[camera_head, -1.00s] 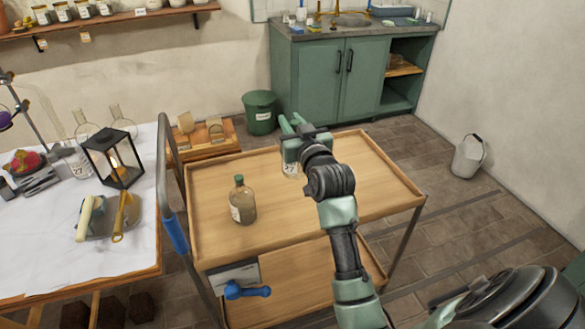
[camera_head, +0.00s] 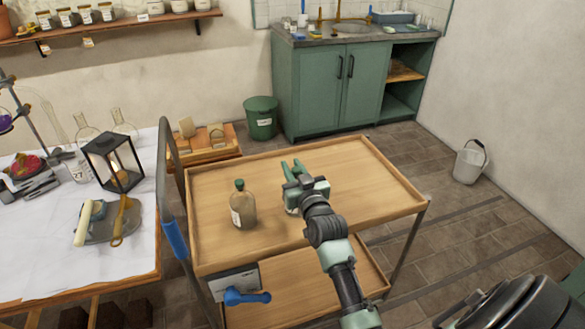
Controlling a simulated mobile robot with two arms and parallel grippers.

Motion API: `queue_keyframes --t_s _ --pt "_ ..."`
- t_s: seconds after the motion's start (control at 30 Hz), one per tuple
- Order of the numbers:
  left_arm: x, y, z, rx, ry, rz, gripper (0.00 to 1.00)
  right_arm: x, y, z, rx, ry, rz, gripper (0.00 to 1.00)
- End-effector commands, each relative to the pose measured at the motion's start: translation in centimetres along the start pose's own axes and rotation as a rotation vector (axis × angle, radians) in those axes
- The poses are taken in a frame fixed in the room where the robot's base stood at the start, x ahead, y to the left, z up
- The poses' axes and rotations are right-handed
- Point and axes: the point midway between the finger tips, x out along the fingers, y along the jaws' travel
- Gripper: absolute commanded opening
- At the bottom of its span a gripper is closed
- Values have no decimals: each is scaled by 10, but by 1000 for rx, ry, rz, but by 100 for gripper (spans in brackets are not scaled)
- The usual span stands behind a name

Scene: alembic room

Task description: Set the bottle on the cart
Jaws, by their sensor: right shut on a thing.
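My right gripper (camera_head: 296,174) is over the top tray of the wooden cart (camera_head: 365,185), right of the middle bottle. It is shut on a bottle (camera_head: 290,207) that is mostly hidden behind the gripper; only a pale labelled part shows at its left. I cannot tell whether this bottle touches the tray. Another bottle (camera_head: 243,208), brownish glass with a green stopper and a white label, stands upright on the left part of the tray, apart from the gripper. My left gripper is not in view.
The tray's right half is clear. A green bin (camera_head: 261,118) stands behind.

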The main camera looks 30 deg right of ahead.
Motion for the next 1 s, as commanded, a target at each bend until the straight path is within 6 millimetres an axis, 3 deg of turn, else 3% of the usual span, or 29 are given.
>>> queue_keyframes --t_s 0.17,0.2,0.27,0.67,1.0 --pt "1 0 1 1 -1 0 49 0 0 0 0 4 0 0" --pt "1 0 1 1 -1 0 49 0 0 2 0 0 0 30" --pt "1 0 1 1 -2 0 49 0 0 1 0 0 0 43" --pt "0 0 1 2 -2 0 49 -4 0 0 0 -1 0 43" --pt "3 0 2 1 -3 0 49 -70 0 1 -1 -2 0 43"
